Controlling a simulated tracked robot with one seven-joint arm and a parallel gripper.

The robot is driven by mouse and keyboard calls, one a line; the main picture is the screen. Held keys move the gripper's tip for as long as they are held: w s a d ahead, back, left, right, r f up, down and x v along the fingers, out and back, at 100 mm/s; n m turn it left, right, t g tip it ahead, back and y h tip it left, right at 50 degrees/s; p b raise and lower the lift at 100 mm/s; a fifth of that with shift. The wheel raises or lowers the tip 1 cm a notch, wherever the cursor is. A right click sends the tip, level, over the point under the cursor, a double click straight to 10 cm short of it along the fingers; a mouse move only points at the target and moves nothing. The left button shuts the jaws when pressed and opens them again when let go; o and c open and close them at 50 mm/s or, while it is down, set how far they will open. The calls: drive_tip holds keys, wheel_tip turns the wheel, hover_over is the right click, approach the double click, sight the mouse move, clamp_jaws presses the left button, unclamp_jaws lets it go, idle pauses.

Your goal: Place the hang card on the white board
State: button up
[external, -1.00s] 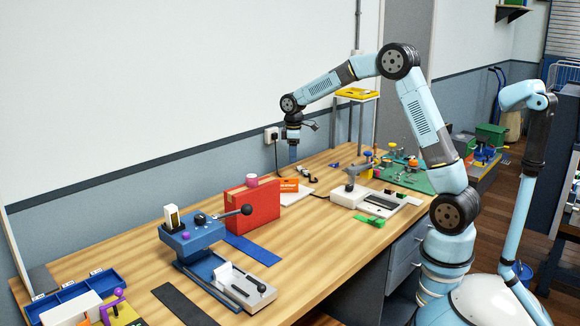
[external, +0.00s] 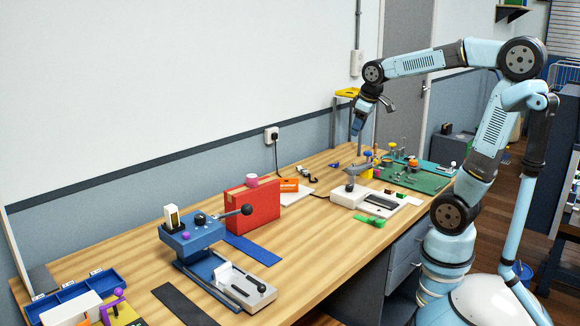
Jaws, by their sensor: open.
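A small orange card (external: 289,185), which looks like the hang card, rests on the white board (external: 299,197). The board lies on the wooden bench just right of the red box, which hides part of it. Whether the card lies fully flat cannot be told at this size. My gripper (external: 356,127) is open and apart from the card, up and to its right, in the air above the back of the bench. Nothing shows between its fingers.
The red box (external: 252,209) with a pink roll (external: 252,180) on top stands left of the board. A blue lever press (external: 193,236) is at the front left. A white device (external: 362,198) and green mat (external: 415,177) lie right. A cable runs behind.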

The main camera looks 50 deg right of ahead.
drive_tip(key=s+d+f+m+t, duration=0.1)
drive_tip(key=s+f+m, duration=0.1)
drive_tip(key=s, duration=1.3)
drive_tip(key=shift+d+m+t, duration=0.15)
drive_tip(key=shift+m+t, duration=0.25)
drive_tip(key=shift+m, duration=0.2)
